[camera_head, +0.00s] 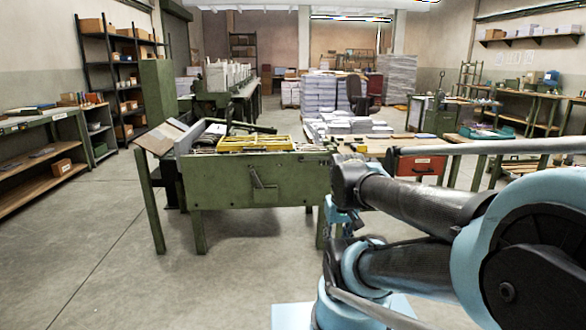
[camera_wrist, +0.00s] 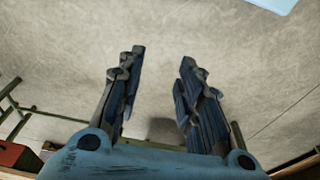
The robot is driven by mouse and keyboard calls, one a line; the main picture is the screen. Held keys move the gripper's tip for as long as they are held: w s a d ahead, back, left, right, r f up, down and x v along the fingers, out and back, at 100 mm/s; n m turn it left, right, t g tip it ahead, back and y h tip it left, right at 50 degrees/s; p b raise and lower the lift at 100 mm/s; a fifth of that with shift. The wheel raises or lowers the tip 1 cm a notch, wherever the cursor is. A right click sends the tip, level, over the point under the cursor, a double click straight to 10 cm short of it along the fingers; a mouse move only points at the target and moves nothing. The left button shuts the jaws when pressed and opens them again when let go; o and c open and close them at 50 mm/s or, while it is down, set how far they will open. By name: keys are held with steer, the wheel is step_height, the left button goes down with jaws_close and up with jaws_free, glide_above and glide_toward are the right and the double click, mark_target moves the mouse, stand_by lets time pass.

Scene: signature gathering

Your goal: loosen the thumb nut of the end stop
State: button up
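My gripper (camera_wrist: 162,55) is open and empty in the wrist view, its two dark fingers apart above bare concrete floor. In the head view, my arm covers the lower right, and I cannot clearly make out the gripper there. A green machine (camera_head: 226,190) stands ahead, left of my arm, with a small lever on its front panel. A yellow part (camera_head: 256,143) lies across its top. I cannot make out the end stop or its thumb nut in either view; they may be too small or hidden.
A wooden table (camera_head: 378,145) with paper stacks adjoins the machine on the right, with a red drawer unit (camera_head: 418,167) below it. A green workbench (camera_head: 38,120) lines the left wall. The concrete floor (camera_head: 95,265) at front left is clear.

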mark_target(302, 160)
steer(key=shift+s, duration=0.15)
steer(key=o, duration=0.3)
steer(key=shift+o, duration=0.3)
steer(key=shift+r, duration=0.7)
steer(key=w+d+r+m+t+h, duration=0.1)
steer(key=w+r+t, duration=0.2)
steer(key=w, duration=1.2)
steer(key=w+d+r+t, duration=0.1)
steer(key=w+r+t, duration=0.1)
steer(key=w, duration=1.2)
steer(key=w+d+r+m+t+h, duration=0.1)
steer(key=w+r+t, duration=0.2)
steer(key=w, duration=1.2)
steer(key=w+a+f+t, duration=0.1)
steer(key=w+f+t, duration=0.15)
steer(key=w, duration=0.65)
steer(key=w+f+t, duration=0.2)
steer(key=w+f, duration=0.1)
steer(key=w, duration=0.6)
steer(key=w+a+f+t+y, duration=0.25)
steer(key=w+f, duration=0.45)
steer(key=f, duration=0.4)
steer(key=shift+t+h, duration=0.25)
steer(key=shift+t, duration=0.15)
steer(key=w, duration=1.7)
steer(key=shift+w+r, duration=0.25)
steer(key=shift+r, duration=0.05)
